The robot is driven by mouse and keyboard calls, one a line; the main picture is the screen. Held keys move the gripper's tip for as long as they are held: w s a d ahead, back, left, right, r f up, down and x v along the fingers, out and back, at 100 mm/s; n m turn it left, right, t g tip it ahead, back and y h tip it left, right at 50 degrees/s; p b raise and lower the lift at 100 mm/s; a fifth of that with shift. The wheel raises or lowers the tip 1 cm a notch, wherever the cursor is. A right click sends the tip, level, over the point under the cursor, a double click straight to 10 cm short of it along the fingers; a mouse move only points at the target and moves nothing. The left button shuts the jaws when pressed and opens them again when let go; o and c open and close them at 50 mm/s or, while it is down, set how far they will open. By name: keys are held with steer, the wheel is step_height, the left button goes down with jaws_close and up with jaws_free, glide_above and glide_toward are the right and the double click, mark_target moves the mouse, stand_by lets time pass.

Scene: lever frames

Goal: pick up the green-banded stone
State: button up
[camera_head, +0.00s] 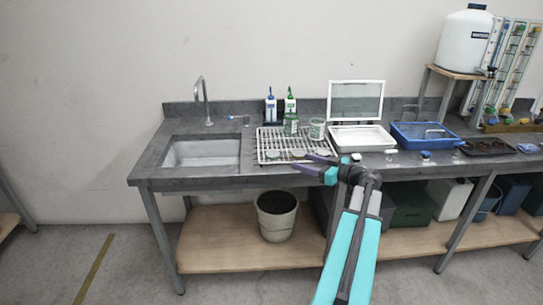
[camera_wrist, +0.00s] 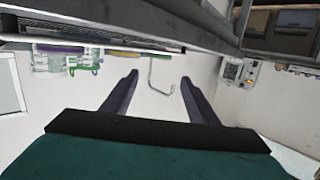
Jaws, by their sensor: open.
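My gripper (camera_head: 303,162) is open, its two dark fingers reaching left over the front right part of a white wire rack (camera_head: 263,139) on the grey bench. Small grey-green rounded pieces (camera_head: 272,155) lie on the rack near its front edge; another such piece (camera_head: 298,154) is close to my fingertips. They are too small to tell whether either has a green band. In the wrist view the fingers of my gripper (camera_wrist: 160,84) are spread with nothing between them. No stone can be made out there.
A sink (camera_head: 202,153) with a tap is at the left. A green jar (camera_head: 291,124) and a clear beaker (camera_head: 317,129) stand at the rack's back. Two bottles (camera_head: 271,106) stand behind.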

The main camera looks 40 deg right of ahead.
steer(key=p, duration=0.2)
glide_toward(278, 156)
steer(key=w, duration=0.4)
steer(key=shift+a, duration=0.15)
steer(key=shift+w+f, duration=0.1)
steer(key=shift+w, duration=0.25)
steer(key=shift+w+a+f+p, duration=0.1)
steer(key=shift+w+f+p, duration=0.15)
steer(key=shift+w+p, duration=0.65)
steer(key=shift+w+a+f+p, duration=0.1)
steer(key=shift+w+f+p, duration=0.15)
steer(key=shift+w, duration=1.25)
steer(key=shift+f, duration=0.1)
steer(key=shift+a+f, duration=0.1)
steer(key=shift+w, duration=0.1)
steer(key=c, duration=0.8)
steer(key=shift+c, duration=0.3)
